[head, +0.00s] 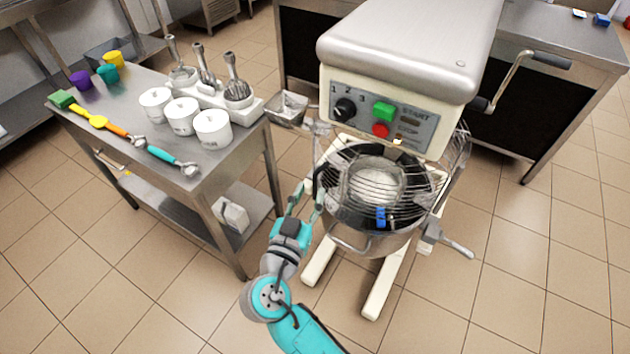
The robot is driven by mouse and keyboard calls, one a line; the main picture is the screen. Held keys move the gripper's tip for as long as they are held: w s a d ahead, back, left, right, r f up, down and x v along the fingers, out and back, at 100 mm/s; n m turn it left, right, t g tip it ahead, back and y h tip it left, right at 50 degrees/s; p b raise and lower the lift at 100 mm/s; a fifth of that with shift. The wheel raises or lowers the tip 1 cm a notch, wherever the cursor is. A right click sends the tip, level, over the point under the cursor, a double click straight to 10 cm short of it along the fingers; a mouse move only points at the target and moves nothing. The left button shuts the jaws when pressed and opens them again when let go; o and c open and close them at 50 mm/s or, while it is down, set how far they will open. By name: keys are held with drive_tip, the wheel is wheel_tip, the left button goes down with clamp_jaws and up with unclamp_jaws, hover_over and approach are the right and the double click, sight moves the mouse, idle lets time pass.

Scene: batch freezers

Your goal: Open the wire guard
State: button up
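The wire guard (372,206) is a cage of curved metal wires on the mixer, spanning the top and front of its bowl (350,240). A blue tab (381,217) sits low on the guard's front. More wires show at the mixer's right side (461,148). My gripper (308,190) is at the left edge of the bowl and guard, left of the blue tab. Whether a finger touches the guard or bowl rim cannot be told.
The mixer head (410,50) overhangs the bowl, with a green button (384,111) and a red button (380,130). A lever (525,60) sticks out at its right. A steel table (215,165) with white tubs and scoops stands left. Tiled floor is clear in front.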

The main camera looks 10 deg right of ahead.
sight(314, 185)
drive_tip(key=shift+x, duration=2.15)
clamp_jaws()
